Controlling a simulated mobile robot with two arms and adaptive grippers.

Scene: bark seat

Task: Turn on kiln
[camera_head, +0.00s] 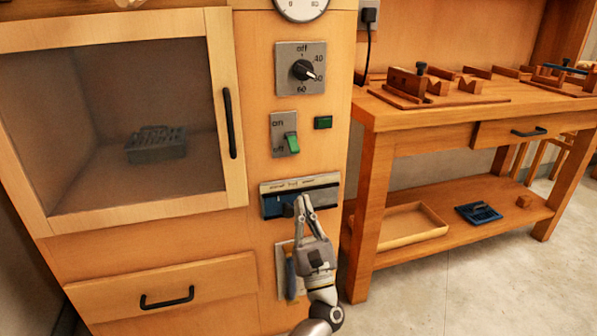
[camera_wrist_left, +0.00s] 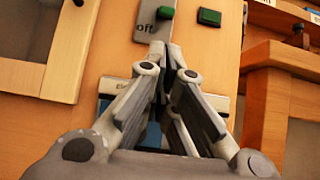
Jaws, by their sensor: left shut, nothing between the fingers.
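The kiln (camera_head: 243,185) is a wooden cabinet with a closed glass-fronted door (camera_head: 130,130) on the left. Its panel has a black dial (camera_head: 303,70) marked off and numbers, and a switch (camera_head: 291,143) with a green rocker and "on" and "off" labels; the rocker's green part sits low, beside "off". A small green rectangle (camera_head: 323,122) is to its right. My left gripper (camera_head: 302,203) is shut and empty, below the switch and in front of a grey-and-blue slot panel (camera_head: 327,194). In the left wrist view, its fingertips (camera_wrist_left: 160,52) appear just under the switch (camera_wrist_left: 157,18). My right gripper is out of view.
A wooden workbench (camera_head: 480,110) with wooden jigs stands at the right. Its lower shelf holds a tray (camera_head: 440,228) and a blue item (camera_head: 478,213). A drawer with a black handle (camera_head: 167,298) is at lower left. The floor at lower right is clear.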

